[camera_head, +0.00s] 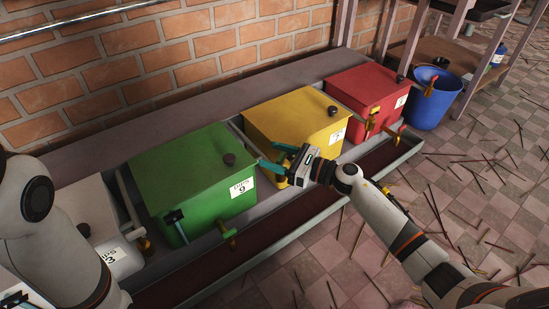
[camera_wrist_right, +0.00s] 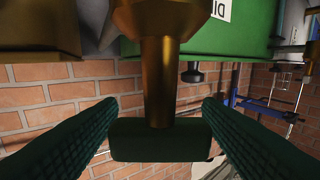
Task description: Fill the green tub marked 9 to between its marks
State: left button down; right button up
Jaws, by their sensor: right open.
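The green tub (camera_head: 190,170) marked 9 stands in the row against the wall, with a dark knob on its lid and a brass tap (camera_head: 228,236) with a green handle low on its front. A dark upright fitting is on its front left. My right gripper (camera_head: 273,165) is open in front of the yellow tub. In the right wrist view its fingers (camera_wrist_right: 160,135) stand either side of a brass tap (camera_wrist_right: 158,80) with a dark green handle (camera_wrist_right: 145,143), with gaps visible. Part of what seems my left gripper (camera_head: 14,299) shows at the bottom left corner; its fingers are unclear.
The yellow tub (camera_head: 290,115) and red tub (camera_head: 368,90) stand right of the green one, a white tub (camera_head: 80,215) left. A trough (camera_head: 260,235) runs along the front. A blue bin (camera_head: 435,98) stands far right. Thin sticks litter the tiled floor.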

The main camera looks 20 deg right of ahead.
jog(key=shift+w+a, duration=0.1)
jog(key=shift+w, duration=0.05)
jog(key=shift+c, duration=0.2)
jog(key=c, duration=1)
jog(key=shift+o, duration=0.2)
